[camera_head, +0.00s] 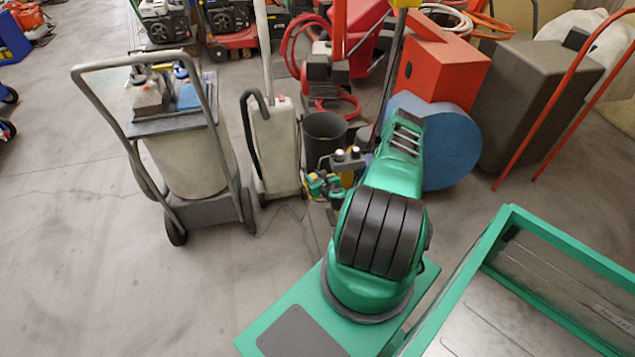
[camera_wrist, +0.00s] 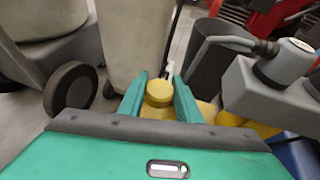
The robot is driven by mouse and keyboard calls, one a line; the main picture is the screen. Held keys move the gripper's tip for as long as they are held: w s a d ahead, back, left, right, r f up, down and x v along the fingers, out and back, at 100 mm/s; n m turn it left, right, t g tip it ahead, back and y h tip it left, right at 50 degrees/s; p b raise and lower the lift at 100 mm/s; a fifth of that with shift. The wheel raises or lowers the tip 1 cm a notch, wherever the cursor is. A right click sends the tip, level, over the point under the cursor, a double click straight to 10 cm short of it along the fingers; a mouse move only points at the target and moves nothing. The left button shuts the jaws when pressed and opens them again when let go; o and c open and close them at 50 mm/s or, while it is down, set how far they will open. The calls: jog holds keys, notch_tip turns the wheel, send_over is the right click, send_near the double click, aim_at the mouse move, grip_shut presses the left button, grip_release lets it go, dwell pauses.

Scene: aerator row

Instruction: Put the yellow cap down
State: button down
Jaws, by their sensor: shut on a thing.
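The yellow cap (camera_wrist: 158,92) sits between the two green fingers of my gripper (camera_wrist: 160,84) in the wrist view. The fingers are shut on its sides. More yellow shows just below the cap, and I cannot tell whether that is part of it or a thing beneath. In the head view my gripper (camera_head: 322,186) is small and low beside the dark bin, and the cap cannot be clearly made out there.
A pale upright canister (camera_head: 275,145) and a wheeled cart with a tank (camera_head: 190,160) stand left of my gripper. A dark bin (camera_head: 323,132) is close behind. A grey device with a silver-topped knob (camera_wrist: 285,65) is close on the right. Open floor lies at front left.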

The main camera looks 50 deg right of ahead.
jog(key=d, duration=0.1)
jog(key=d+f, duration=0.2)
jog(key=shift+w+d+f, duration=0.25)
jog(key=shift+w+d, duration=0.05)
jog(key=shift+f, duration=1.9)
jog(key=c, duration=1.3)
grip_release()
